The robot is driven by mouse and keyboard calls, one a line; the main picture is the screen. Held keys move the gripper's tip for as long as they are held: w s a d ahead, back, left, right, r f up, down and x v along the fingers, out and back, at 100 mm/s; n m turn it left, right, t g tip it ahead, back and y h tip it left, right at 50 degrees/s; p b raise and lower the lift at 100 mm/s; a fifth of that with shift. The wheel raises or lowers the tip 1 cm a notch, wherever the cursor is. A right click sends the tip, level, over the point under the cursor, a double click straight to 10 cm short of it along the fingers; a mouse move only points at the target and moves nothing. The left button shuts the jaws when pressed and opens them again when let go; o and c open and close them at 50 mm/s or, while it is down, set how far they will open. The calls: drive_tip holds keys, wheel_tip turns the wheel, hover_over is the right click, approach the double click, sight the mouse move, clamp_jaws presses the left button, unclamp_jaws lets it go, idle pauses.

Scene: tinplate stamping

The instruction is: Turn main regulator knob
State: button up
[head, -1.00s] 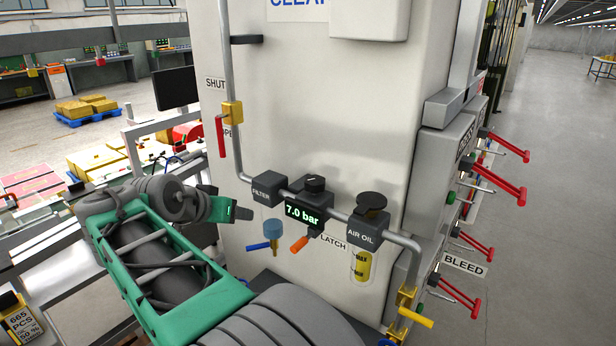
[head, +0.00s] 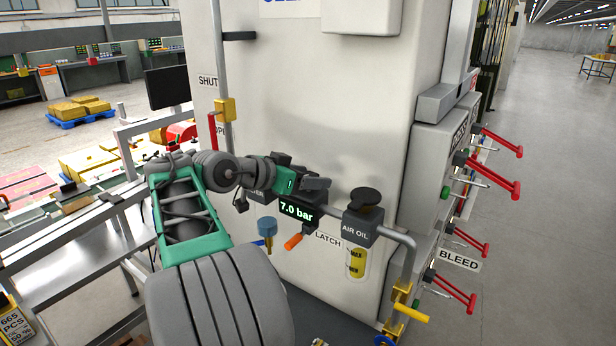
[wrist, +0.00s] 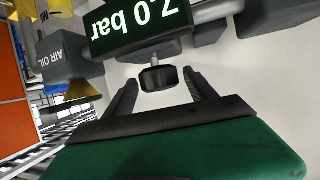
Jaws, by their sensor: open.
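The main regulator is a dark block with a green display (head: 296,210) reading 7.0 bar, on the pipe along the white cabinet. In the wrist view the display (wrist: 135,22) shows upside down. The black regulator knob (wrist: 158,79) appears there on a short stem beside the display. My gripper (wrist: 160,84) is open, with one finger to each side of the knob. I cannot tell whether either finger touches it. In the head view my gripper (head: 317,183) is just above the display and hides the knob.
The air oil unit (head: 362,226) with its dark cap stands right of the regulator. An orange latch lever (head: 293,241) and blue filter bowl (head: 267,226) hang below. A red shut-off lever (head: 212,130) is upper left. Red bleed-side levers (head: 495,178) stick out at right.

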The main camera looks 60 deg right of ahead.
drive_tip(key=shift+c, duration=0.3)
drive_tip(key=c, duration=1.3)
drive_tip(key=shift+f+t+b, duration=0.2)
drive_tip(key=shift+t+b, duration=0.1)
drive_tip(key=shift+b, duration=0.45)
